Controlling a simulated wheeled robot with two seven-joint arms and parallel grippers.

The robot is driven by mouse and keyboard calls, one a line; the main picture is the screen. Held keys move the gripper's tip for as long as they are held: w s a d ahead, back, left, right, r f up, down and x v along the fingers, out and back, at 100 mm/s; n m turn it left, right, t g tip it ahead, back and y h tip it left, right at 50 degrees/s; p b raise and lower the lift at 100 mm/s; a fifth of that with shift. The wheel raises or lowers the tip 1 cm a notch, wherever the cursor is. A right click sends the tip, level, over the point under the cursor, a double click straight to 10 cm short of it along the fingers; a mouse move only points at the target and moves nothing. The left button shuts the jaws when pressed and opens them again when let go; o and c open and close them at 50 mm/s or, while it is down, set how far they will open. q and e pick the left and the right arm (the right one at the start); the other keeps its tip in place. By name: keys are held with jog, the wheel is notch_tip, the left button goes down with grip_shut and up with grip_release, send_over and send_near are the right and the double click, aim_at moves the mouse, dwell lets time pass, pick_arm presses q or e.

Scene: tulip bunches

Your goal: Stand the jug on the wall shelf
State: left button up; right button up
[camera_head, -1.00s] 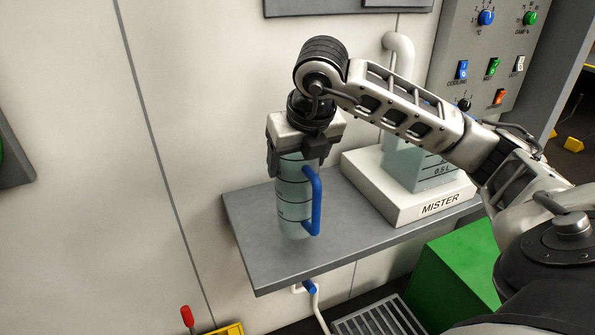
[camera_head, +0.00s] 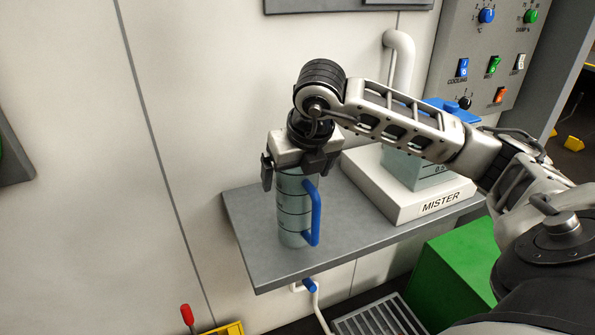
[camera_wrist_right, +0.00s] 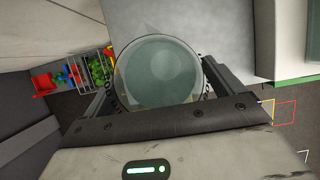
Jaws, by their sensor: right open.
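The jug (camera_head: 293,218) is a pale grey-green cylinder with dark level lines and a blue handle on its right side. It stands upright on the grey wall shelf (camera_head: 258,252), left of the mister. My right gripper (camera_head: 297,172) is just above the jug, pointing down, with its fingers apart on either side of the jug's top. In the right wrist view the jug's round top (camera_wrist_right: 160,72) sits between the open fingers. My left gripper is in neither view.
The white mister base (camera_head: 390,200) with its tank stands on the right of the shelf, partly behind my right arm. A control panel (camera_head: 490,60) with knobs and switches is at upper right. A green box (camera_head: 450,275) is below the shelf. The shelf's left end is clear.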

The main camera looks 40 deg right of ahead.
pick_arm(q)
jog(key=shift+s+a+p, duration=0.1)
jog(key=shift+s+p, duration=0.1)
jog(key=shift+p, duration=0.35)
pick_arm(e)
jog(key=v, duration=1.2)
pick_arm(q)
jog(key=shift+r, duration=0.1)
